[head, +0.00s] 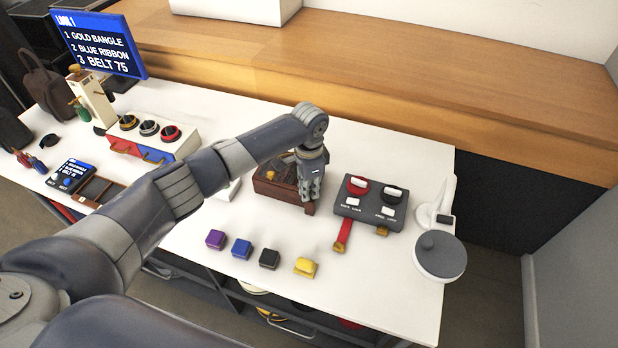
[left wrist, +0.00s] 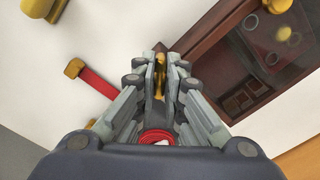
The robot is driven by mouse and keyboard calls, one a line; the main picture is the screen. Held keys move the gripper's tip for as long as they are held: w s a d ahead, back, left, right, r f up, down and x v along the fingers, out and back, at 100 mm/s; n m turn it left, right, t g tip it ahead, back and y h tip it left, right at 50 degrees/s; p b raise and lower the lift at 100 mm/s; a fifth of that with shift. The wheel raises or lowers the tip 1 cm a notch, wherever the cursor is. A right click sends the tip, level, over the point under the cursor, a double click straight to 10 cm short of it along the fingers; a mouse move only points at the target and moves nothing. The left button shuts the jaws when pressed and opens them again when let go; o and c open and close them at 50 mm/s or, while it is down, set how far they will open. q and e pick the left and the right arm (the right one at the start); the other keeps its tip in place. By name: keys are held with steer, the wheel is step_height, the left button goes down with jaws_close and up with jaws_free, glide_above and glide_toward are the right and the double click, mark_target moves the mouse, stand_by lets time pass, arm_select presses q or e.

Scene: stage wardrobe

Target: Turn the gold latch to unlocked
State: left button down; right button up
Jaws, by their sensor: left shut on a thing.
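My left gripper (head: 311,192) reaches down at the right end of a dark brown wooden box with a glass top (head: 276,190). In the left wrist view the fingers (left wrist: 160,85) are closed around a small gold piece, the gold latch (left wrist: 160,64), beside the brown box (left wrist: 213,58). The fingers cover most of the latch, so its exact angle cannot be told. In the head view the latch is hidden behind the gripper. Round gold pieces show under the glass. My right gripper is not in view.
Just right of the gripper stands a dark panel (head: 372,212) with a red and a dark knob and hanging straps. Several small coloured blocks, including a yellow one (head: 305,267), lie in front. A white stand with a grey disc (head: 440,255) is at the right edge.

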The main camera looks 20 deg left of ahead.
arm_select(q)
steer(key=n+p, duration=0.5)
steer(key=shift+s+d+r+n, duration=0.1)
steer(key=shift+d+r+n, duration=0.1)
steer(key=shift+n, duration=0.1)
steer(key=n+p, duration=0.2)
steer(key=n, duration=0.1)
steer(key=shift+f+n+p, duration=0.1)
steer(key=shift+n+p, duration=0.25)
steer(key=shift+n, duration=0.35)
steer(key=c, duration=1.7)
jaws_free()
step_height(320, 180, up, 12)
steer(key=shift+f, duration=0.1)
